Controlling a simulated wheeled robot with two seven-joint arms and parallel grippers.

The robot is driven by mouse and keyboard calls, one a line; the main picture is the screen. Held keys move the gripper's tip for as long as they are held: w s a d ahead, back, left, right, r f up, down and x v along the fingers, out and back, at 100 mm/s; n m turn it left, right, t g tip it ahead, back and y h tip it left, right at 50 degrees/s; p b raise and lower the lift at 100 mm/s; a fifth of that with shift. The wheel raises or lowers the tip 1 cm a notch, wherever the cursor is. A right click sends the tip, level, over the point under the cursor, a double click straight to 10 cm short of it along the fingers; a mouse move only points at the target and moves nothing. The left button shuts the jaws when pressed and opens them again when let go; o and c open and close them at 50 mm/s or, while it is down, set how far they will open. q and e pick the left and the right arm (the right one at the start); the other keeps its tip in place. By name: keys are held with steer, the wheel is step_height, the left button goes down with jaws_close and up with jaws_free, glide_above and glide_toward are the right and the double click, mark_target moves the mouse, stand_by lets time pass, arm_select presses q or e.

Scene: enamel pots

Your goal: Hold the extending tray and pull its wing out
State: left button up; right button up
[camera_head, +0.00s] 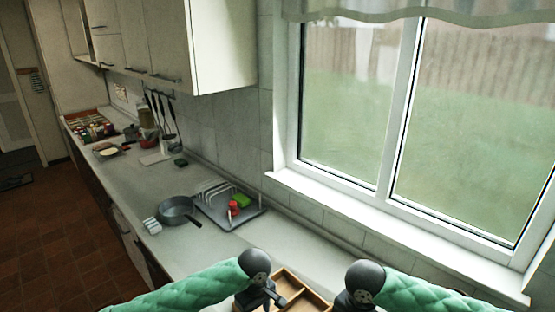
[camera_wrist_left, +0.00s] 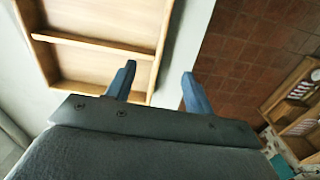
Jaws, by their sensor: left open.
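The extending tray (camera_head: 289,280) is a light wooden tray with dividers, on the counter at the bottom of the head view, partly cut off by the frame and hidden by my arms. In the left wrist view its wooden rim and divider (camera_wrist_left: 95,43) fill the upper left. My left gripper (camera_wrist_left: 158,68) is open and empty, with one finger over the tray's edge and the other out past it above the floor. Contact cannot be told. My right wrist (camera_head: 360,285) is at the tray's right side; its fingers are hidden.
A grey pan (camera_head: 178,211) and a dish rack (camera_head: 228,208) with red and green items stand farther along the counter. The window sill (camera_head: 390,225) runs along the right. Wooden shelving (camera_wrist_left: 300,110) shows at the right of the left wrist view.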

arm_select(q)
step_height(320, 180, up, 15)
stand_by(0.7)
steer(key=shift+f, duration=0.15)
